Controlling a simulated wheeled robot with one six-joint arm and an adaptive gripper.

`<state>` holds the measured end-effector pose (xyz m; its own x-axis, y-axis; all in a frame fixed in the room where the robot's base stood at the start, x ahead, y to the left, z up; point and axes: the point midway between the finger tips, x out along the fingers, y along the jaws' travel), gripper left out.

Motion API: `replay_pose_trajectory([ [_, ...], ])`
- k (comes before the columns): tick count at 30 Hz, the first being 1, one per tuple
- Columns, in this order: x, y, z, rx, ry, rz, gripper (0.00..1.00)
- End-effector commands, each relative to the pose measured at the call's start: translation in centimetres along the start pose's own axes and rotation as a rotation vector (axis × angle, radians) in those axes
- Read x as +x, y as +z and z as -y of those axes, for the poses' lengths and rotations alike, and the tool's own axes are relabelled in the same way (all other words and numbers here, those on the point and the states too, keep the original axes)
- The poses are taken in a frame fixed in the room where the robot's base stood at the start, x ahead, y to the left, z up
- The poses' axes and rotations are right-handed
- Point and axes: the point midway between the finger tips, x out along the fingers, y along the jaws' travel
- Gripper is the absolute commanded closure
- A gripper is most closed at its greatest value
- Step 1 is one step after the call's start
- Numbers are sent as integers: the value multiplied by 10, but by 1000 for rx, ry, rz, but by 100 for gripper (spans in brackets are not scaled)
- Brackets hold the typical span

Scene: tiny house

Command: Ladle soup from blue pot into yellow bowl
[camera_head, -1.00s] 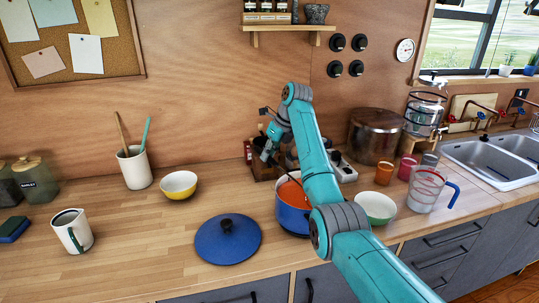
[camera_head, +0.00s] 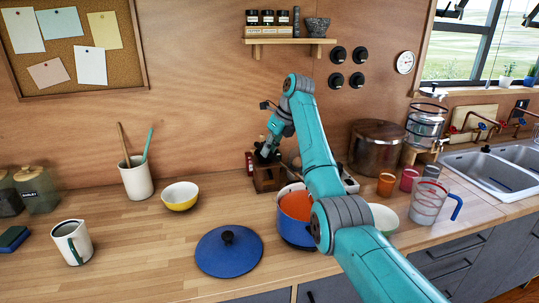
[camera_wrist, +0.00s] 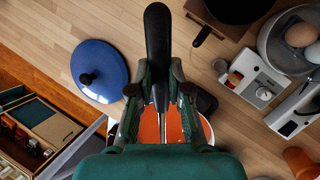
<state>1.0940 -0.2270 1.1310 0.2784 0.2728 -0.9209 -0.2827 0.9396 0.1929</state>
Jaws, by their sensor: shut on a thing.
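The blue pot (camera_head: 293,232) of orange soup (camera_head: 297,206) stands on the counter, partly behind my arm. The yellow bowl (camera_head: 181,204), white inside, sits upright to its left and looks empty. My gripper (camera_head: 267,150) is behind and above the pot in the head view. In the wrist view my gripper (camera_wrist: 158,92) is shut on the black handle (camera_wrist: 157,45) of what looks like the ladle. The soup (camera_wrist: 150,126) shows below the fingers there. The ladle's cup is hidden, so I cannot tell whether it holds soup.
The blue lid (camera_head: 228,254) lies between bowl and pot, towards the front edge. A utensil crock (camera_head: 138,180) and a white jug (camera_head: 73,243) stand left. A green bowl (camera_head: 384,217) is right of the pot. A wooden box (camera_head: 268,180) stands behind it.

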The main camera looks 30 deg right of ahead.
Motion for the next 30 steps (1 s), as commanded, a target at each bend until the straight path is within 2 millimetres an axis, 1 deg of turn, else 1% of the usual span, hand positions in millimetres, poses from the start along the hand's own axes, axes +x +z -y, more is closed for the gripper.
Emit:
replay_pose_trajectory([
  [15, -28, 14, -6, 0, -1, 2, 100],
  [24, -37, 18, -8, 0, -1, 1, 100],
  [30, -38, 19, -8, 0, -1, 1, 100],
])
